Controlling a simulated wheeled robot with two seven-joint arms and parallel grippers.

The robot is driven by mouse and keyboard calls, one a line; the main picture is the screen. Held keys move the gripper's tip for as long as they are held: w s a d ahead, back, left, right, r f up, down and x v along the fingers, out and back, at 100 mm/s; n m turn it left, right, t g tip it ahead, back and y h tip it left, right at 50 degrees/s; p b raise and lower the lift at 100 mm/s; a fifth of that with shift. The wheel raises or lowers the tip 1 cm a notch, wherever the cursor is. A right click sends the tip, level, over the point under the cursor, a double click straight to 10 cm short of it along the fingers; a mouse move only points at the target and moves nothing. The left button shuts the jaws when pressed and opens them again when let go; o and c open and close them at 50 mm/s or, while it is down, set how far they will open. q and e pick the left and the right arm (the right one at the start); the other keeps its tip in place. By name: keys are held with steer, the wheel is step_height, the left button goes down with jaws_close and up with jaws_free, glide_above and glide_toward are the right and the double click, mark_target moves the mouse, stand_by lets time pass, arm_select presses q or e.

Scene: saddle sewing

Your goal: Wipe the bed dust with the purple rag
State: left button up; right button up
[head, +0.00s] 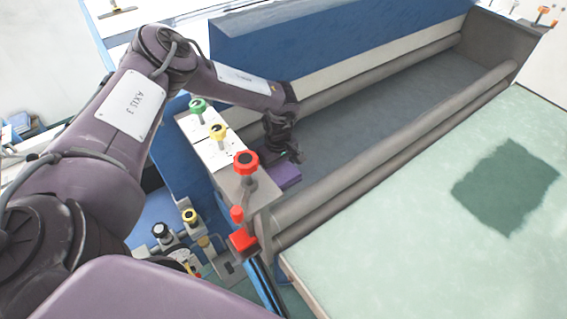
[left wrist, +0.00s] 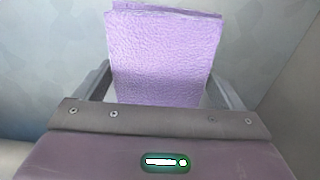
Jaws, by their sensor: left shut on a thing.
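The purple rag (left wrist: 162,60) fills the middle of the left wrist view, folded and held between the two fingers of my left gripper. In the head view, a small part of the purple rag (head: 287,176) shows below my left gripper (head: 292,156), which is shut on it. The gripper is at the left end of the grey machine bed (head: 360,120), inside the trough between the rollers. The arm hides part of the bed's left end. No dust can be made out on the bed. My right gripper is not in view.
Green (head: 198,106), yellow (head: 217,132) and red (head: 246,163) knobs stand on a plate just left of the gripper. A long roller (head: 390,148) borders the bed in front. A blue panel (head: 340,35) rises behind. A pale green table (head: 420,240) with a dark green patch (head: 506,187) lies at right.

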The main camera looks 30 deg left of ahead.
arm_select(q)
steer(key=shift+s+a, duration=0.2)
steer(key=shift+s, duration=0.2)
steer(key=shift+w+r, duration=0.1)
steer(key=shift+r, duration=3)
steer(key=shift+r, duration=1.5)
